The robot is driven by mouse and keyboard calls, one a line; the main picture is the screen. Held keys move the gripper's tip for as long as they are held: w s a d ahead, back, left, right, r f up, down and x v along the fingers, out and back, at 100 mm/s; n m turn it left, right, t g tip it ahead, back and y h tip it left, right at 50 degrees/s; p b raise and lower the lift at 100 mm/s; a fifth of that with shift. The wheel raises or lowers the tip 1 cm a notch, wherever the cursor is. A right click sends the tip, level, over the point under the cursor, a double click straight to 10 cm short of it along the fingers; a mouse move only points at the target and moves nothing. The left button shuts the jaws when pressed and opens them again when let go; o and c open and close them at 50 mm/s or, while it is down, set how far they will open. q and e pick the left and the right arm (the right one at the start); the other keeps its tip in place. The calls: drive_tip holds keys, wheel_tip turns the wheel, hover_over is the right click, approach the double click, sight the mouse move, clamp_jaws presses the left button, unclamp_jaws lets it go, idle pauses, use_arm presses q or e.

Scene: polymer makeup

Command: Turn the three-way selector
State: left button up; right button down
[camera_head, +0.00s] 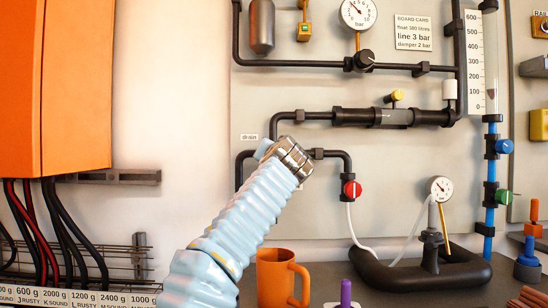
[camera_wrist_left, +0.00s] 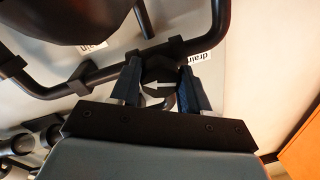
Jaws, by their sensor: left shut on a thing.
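The selector (camera_wrist_left: 158,69) is a dark knob with a white arrow on its face, joined to black pipes on the panel. In the wrist view its arrow points left in the picture. My left gripper (camera_wrist_left: 161,84) has its two dark fingers on either side of the knob and is shut on it. In the head view my left gripper (camera_head: 293,158) reaches to the pipe junction below the drain label (camera_head: 249,137), and the wrist hides the selector there. My right gripper is in neither view.
A red valve (camera_head: 351,189) sits just right of my gripper, with a white hose below. An orange mug (camera_head: 272,278) and a black ring-shaped base with a gauge (camera_head: 441,189) stand on the bench. An orange box (camera_head: 75,85) with cables hangs at the left.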

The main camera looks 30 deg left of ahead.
use_arm(q)
drive_tip(key=m, duration=0.6)
drive_tip(key=shift+r+m+t, duration=0.1)
drive_tip(key=shift+m+t, duration=0.2)
drive_tip(key=shift+m, duration=0.1)
drive_tip(key=m, duration=0.3)
drive_tip(key=m+p, duration=0.1)
drive_tip(key=m, duration=0.2)
drive_tip(key=shift+t+h, duration=0.4)
drive_tip(key=o, duration=1.1)
drive_tip(key=shift+c, duration=0.2)
drive_tip(key=b+v, duration=0.2)
drive_tip(key=v, duration=0.1)
drive_tip(key=b+v, duration=0.1)
drive_tip(key=shift+s+d+f, duration=0.15)
drive_tip(key=shift+s+f, duration=0.1)
drive_tip(key=shift+f, duration=0.1)
drive_tip(key=b+v, duration=0.2)
drive_tip(key=v, duration=0.7)
drive_tip(key=shift+r+b, duration=0.25)
drive_tip(key=shift+b, duration=0.15)
